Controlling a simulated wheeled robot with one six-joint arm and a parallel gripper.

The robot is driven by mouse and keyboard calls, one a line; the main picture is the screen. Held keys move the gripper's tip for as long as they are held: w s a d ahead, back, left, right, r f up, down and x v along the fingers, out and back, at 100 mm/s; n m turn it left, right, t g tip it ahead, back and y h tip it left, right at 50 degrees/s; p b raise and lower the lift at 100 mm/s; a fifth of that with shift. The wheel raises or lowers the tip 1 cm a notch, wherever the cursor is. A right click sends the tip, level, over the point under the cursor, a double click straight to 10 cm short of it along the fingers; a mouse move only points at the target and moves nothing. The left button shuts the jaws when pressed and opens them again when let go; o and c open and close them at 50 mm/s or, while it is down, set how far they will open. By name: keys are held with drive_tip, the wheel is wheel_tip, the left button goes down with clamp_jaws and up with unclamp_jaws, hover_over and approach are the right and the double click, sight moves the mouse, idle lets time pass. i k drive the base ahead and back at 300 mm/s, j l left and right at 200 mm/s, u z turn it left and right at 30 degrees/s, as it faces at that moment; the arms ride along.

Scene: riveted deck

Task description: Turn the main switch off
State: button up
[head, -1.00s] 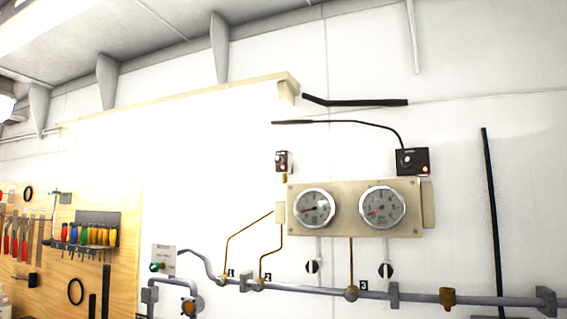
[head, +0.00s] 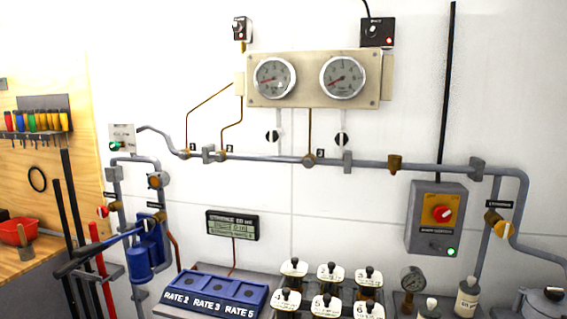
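A grey box (head: 436,232) is mounted on the white wall at the right in the head view. It carries a red rotary knob (head: 442,214) on a yellow plate, which looks like the main switch. The knob appears slightly tilted; its exact setting is too small to read. A label strip below the plate is not legible. A green lamp (head: 452,252) is lit at the box's lower right corner. My gripper is not in view.
A grey pipe (head: 270,158) runs along the wall above the box, and a black rod (head: 446,90) stands above it. Below are a gauge (head: 412,280), a white bottle (head: 467,297), several labelled levers (head: 326,290) and a blue panel (head: 215,295). A blue pump (head: 143,250) stands at left.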

sight(441, 214)
drive_tip(key=z, duration=1.35)
